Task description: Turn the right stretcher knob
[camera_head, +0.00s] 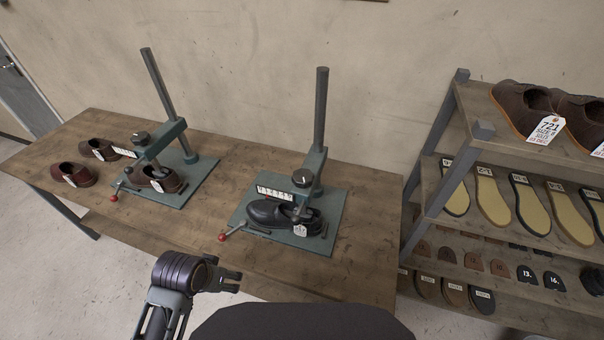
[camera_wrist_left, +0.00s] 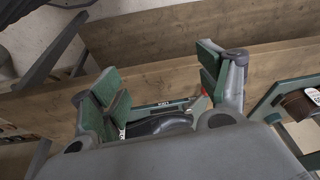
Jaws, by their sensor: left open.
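The right stretcher (camera_head: 318,170) is a green press with a tall post on the wooden table. Its dark round knob (camera_head: 303,177) sits on top of the arm, above a white scale. A black shoe (camera_head: 268,212) with a tag sits under it. My left gripper (camera_head: 232,281) is open and empty, in front of the table's near edge, well short of the knob and apart from it. Its spread fingers also show in the left wrist view (camera_wrist_left: 158,80), with the black shoe (camera_wrist_left: 158,126) beyond them. My right gripper is not in view.
The left stretcher (camera_head: 172,135) holds a brown shoe (camera_head: 158,180). Two more brown shoes (camera_head: 75,175) lie at the table's left end. A red-tipped lever (camera_head: 223,237) sticks out from the right stretcher. A shelf rack (camera_head: 440,150) with soles and shoes stands at right.

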